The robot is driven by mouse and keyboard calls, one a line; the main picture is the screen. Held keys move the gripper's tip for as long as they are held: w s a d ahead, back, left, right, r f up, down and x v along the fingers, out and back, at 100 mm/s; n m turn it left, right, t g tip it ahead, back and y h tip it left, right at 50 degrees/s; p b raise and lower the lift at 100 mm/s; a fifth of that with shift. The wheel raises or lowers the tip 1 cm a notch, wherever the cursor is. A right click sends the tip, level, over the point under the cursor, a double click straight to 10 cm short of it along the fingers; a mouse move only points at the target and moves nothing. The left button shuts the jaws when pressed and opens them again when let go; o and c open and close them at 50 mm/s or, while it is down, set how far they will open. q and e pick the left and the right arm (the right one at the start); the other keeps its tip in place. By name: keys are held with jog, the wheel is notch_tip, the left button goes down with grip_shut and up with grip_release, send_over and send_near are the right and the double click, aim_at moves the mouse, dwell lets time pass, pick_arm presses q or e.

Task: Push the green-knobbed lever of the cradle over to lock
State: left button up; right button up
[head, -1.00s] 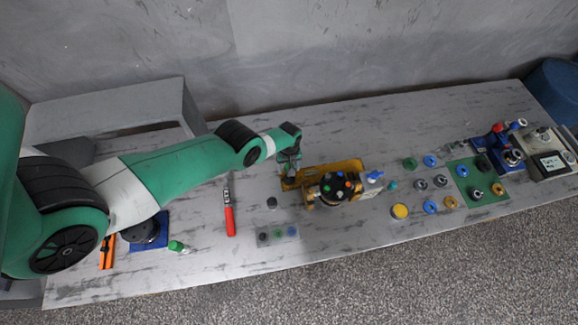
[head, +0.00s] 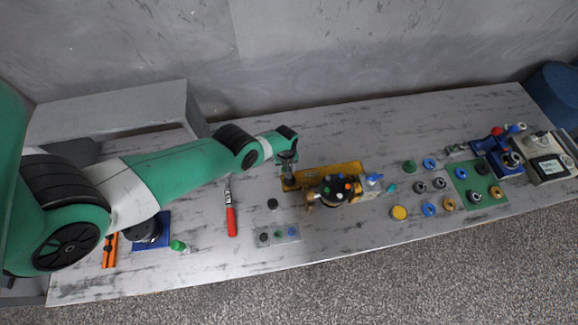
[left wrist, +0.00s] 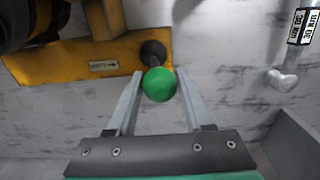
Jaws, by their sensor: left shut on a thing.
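The yellow cradle (head: 350,167) lies mid-table in the head view and holds the dark motor (head: 333,188) with its coloured ports. In the left wrist view the cradle's yellow plate (left wrist: 55,68) carries a small arrow label. The lever's green knob (left wrist: 159,84) stands at the plate's corner, in front of a dark round pivot. My left gripper (left wrist: 160,92) has its two fingers on either side of the knob, shut on it. In the head view my left gripper (head: 288,177) is at the cradle's left end and hides the knob. My right gripper is not in view.
A red-handled tool (head: 231,221) lies left of the cradle. Rings and fittings sit around a green mat (head: 463,183) at right. A grey shelf (head: 120,110) stands behind my left arm. Table behind the cradle is clear.

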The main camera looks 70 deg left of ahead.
pick_arm(q)
jog(key=shift+s+f, duration=0.1)
jog(key=shift+s, duration=0.2)
jog(key=shift+s+a+p, duration=0.1)
jog(key=shift+s+p, duration=0.3)
jog(key=shift+s, duration=0.05)
jog(key=shift+s+f, duration=0.15)
jog(key=shift+s, duration=0.1)
jog(key=shift+s+a+f+p, duration=0.1)
jog(key=shift+s+f+p, duration=0.2)
jog(key=shift+s, duration=0.3)
dwell(0.3)
jog(key=shift+o, duration=0.6)
jog(key=shift+s+a+f, duration=0.1)
jog(key=shift+s+f, duration=0.3)
jog(key=shift+s, duration=0.25)
